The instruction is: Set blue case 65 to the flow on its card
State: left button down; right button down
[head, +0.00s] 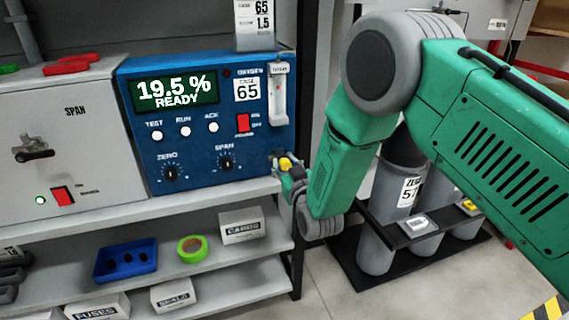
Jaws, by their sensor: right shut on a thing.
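Blue case 65 (205,165) stands on the upper shelf. Its display (176,92) reads 19.5 % READY. A white card (255,22) stands on top of the case and shows 65 and 1.5. A clear flow tube (279,95) with a white frame is on the right of the case front; its float level is too small to read. My right gripper (287,170) is at the lower right corner of the case, below the tube, shut on a yellow knob (285,162). The fingers partly hide the knob. My left gripper is not in view.
A grey SPAN case (75,140) stands left of the blue case. The lower shelf holds a blue tray (100,268), green tape (192,248) and white boxes (241,225). Grey cylinders (377,240) stand on the floor at the right, behind my right arm.

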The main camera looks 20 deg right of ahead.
jog(key=shift+s+a+f, duration=0.1)
jog(key=shift+s+f, duration=0.1)
jog(key=shift+f, duration=0.3)
jog(key=c, duration=1.3)
grip_release()
jog(key=shift+o, duration=0.2)
jog(key=shift+w+r, duration=0.1)
jog(key=shift+r, duration=0.1)
jog(key=s, duration=1.2)
jog(key=shift+d, duration=0.2)
